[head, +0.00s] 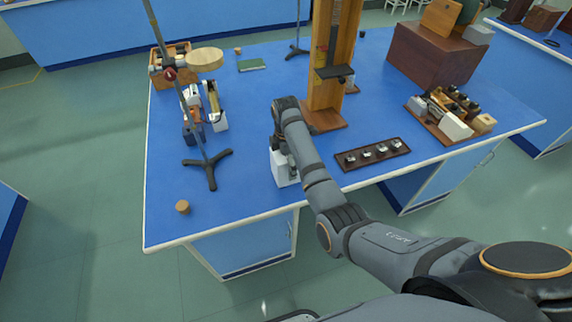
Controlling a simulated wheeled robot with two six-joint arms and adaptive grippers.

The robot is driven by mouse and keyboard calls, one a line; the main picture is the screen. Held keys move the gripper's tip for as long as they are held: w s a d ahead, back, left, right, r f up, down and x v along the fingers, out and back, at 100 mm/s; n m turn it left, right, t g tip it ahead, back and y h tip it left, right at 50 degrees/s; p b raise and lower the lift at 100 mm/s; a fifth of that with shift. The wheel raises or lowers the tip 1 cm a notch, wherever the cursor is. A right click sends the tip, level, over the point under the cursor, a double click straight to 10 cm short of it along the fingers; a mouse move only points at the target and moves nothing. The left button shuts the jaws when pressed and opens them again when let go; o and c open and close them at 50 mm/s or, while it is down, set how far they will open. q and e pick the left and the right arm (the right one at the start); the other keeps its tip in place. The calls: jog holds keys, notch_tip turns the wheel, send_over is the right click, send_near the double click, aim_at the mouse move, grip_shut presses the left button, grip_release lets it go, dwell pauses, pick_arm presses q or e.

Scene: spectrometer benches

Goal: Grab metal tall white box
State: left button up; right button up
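A white box (281,172) stands at the front edge of the blue bench (240,215), left of the tall wooden stand. My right arm reaches in from the lower right. Its gripper (284,150) points down at the top of the white box and overlaps it in the picture. The wrist and arm hide the fingertips and part of the box, so I cannot tell whether the fingers are open or shut on it. My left gripper is not in view.
A tall wooden stand (324,110) rises just behind the arm. A dark tray of small metal pieces (372,154) lies right of the box. A tripod stand (208,165) and a small cork (182,207) are at left. A wooden case (430,55) stands at back right.

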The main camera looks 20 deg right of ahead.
jog(key=shift+r, duration=0.1)
jog(key=c, duration=1.7)
